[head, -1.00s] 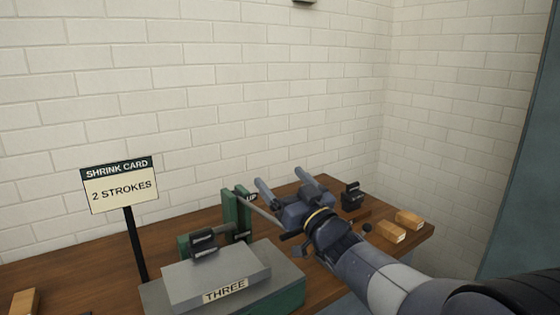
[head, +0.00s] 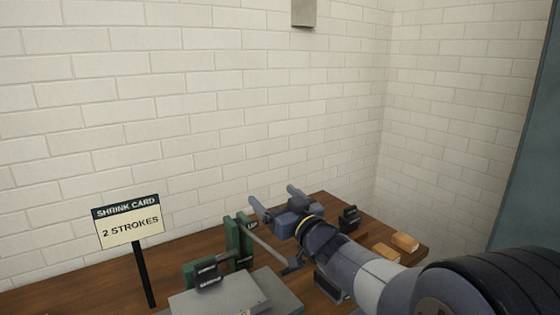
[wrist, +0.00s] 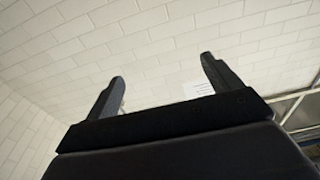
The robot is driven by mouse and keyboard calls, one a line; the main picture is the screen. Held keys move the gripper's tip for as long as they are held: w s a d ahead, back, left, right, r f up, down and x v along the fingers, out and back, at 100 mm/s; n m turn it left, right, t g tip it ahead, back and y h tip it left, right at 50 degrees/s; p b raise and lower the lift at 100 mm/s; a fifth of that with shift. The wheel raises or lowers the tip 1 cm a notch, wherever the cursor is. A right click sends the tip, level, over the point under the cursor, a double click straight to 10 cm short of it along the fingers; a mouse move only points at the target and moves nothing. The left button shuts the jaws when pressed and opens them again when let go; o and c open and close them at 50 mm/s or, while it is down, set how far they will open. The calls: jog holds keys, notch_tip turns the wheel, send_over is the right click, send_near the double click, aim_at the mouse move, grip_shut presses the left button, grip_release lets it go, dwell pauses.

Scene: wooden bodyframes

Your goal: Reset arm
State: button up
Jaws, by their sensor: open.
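My gripper (head: 272,200) is open and empty in the head view. It is raised above the bench, with its two fingers apart and pointing toward the brick wall. My arm reaches in from the lower right.
A wooden bench (head: 70,290) carries a "SHRINK CARD 2 STROKES" sign (head: 129,222), a grey block (head: 222,300), a small black device (head: 349,218) and wooden blocks (head: 405,242) at the right. A brick wall (head: 200,100) stands behind.

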jog(key=w+r+p, duration=0.1)
jog(key=p, duration=0.1)
jog(key=a+r+g+p, duration=0.1)
jog(key=p, duration=0.1)
jog(key=shift+w+r+h+p, duration=0.15)
jog(key=shift+w+h+p, duration=0.2)
jog(key=shift+h+p, duration=0.05)
jog(key=shift+a, duration=0.1)
